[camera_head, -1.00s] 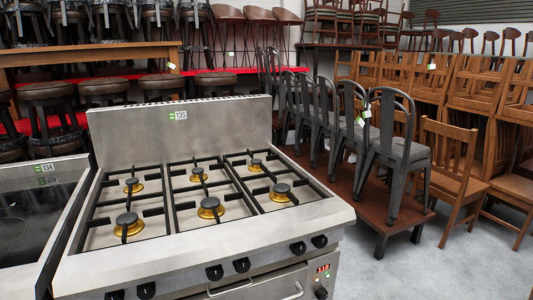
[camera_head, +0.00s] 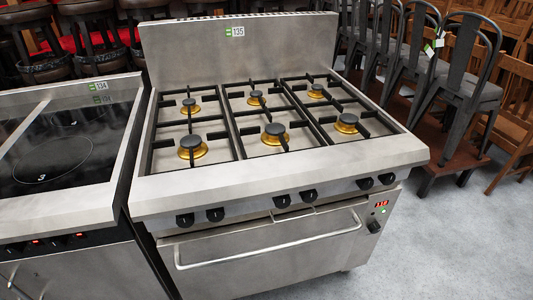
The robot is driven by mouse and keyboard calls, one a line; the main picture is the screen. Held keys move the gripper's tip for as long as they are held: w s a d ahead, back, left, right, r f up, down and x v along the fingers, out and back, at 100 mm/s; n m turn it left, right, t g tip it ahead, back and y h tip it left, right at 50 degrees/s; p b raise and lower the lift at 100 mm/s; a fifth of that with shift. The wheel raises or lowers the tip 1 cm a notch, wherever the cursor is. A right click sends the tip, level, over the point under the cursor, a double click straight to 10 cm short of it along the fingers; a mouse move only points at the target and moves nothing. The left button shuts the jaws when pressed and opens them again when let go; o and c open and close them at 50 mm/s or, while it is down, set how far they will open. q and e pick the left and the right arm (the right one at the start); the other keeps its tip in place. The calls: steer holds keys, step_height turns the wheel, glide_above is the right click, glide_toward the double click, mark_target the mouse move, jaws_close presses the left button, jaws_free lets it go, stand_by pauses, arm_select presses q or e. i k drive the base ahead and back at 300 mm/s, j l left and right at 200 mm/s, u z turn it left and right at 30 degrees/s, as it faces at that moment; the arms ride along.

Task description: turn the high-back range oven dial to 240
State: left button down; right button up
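The high-back range (camera_head: 290,190) stands in the middle of the head view, with a steel back panel tagged 135 and several gas burners on top. Its oven door (camera_head: 260,257) is shut, with a long bar handle across it. The oven dial (camera_head: 374,227) is a dark knob at the right end of the front. A small red display (camera_head: 381,204) sits above it, with a green light beside the dial; its digits are too small to read surely. Neither of my grippers is in view.
Several black burner knobs (camera_head: 282,201) line the front edge above the door. A glass-top cooker tagged 134 (camera_head: 60,150) stands close at the left. Metal chairs (camera_head: 465,75) stand at the right. Grey floor (camera_head: 440,250) is clear at the front right.

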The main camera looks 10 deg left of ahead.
mark_target(374, 228)
steer(key=i+j, duration=0.1)
steer(key=j, duration=0.35)
steer(key=i+j+z, duration=0.1)
steer(key=j, duration=0.3)
steer(key=i+j, duration=0.1)
steer(key=j, duration=0.35)
steer(key=i+z, duration=0.05)
